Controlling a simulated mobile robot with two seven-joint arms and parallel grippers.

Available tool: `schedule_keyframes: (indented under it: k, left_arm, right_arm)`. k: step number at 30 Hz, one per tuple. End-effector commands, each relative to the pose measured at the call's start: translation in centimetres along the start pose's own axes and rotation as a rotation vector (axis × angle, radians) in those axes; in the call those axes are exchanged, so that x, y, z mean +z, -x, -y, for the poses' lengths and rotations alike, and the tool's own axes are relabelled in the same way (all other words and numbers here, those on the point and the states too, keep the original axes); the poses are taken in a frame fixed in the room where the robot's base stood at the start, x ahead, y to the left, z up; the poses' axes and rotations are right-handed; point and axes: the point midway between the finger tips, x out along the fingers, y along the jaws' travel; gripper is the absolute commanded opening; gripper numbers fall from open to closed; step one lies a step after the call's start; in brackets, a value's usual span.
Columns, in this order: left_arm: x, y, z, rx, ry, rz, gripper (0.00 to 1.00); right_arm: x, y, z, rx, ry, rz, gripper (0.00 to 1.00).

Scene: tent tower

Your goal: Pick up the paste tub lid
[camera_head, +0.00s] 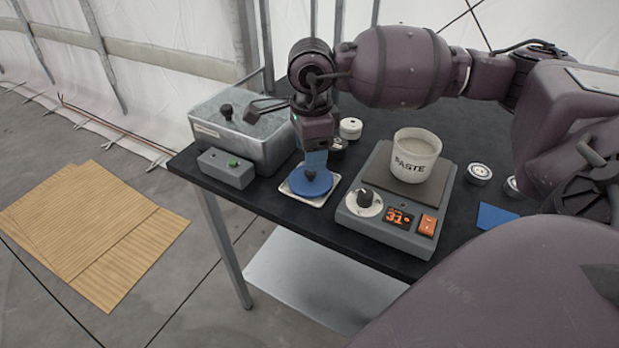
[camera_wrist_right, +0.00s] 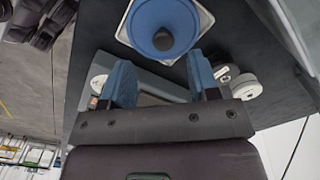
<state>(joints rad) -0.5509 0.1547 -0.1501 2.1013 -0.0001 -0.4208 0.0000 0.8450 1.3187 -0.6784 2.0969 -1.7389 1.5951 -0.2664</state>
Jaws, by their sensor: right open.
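The paste tub lid (camera_head: 297,187) is a round blue disc with a dark knob on top, lying on a small white square tray (camera_head: 286,188). My right gripper (camera_head: 316,161) is directly above it, pointing down, its blue fingers close over the knob. In the right wrist view the lid (camera_wrist_right: 146,30) and knob are at the top, beyond the fingertips of my open right gripper (camera_wrist_right: 161,70). Nothing is between the fingers. The paste tub (camera_head: 412,165), a white open cup, stands on the scale. My left gripper does not show.
A grey metal box (camera_head: 240,135) and a small box with a green button (camera_head: 226,172) are to the left. White round weights (camera_head: 478,174) and a blue sheet (camera_head: 494,217) lie on the dark table (camera_head: 270,196).

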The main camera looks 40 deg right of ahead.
Motion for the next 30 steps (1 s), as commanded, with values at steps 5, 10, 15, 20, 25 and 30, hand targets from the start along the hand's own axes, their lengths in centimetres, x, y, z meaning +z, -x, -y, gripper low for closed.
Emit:
schedule_keyframes:
  k: [5, 10, 15, 20, 25, 30]
  left_arm:
    - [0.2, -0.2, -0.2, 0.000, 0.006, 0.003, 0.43]
    - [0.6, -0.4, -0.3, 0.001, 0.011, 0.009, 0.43]
    - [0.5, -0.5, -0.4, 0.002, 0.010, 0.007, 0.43]
    - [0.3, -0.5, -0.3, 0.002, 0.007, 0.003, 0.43]
    - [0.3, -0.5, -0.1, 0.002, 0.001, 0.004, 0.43]
    - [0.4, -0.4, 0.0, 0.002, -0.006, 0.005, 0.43]
  right_arm:
    - [-0.1, -1.6, 0.2, 0.003, -0.001, -0.002, 0.55]
    - [-0.1, -4.1, 0.3, 0.005, 0.000, -0.002, 0.55]
    - [-0.1, -5.1, 0.3, 0.000, 0.000, 0.000, 0.55]
    - [-0.1, -5.0, 0.3, -0.001, 0.001, 0.000, 0.55]
    - [-0.1, -5.0, 0.3, -0.001, 0.001, 0.000, 0.31]
    - [-0.1, -5.0, 0.3, 0.000, 0.001, 0.000, 0.05]
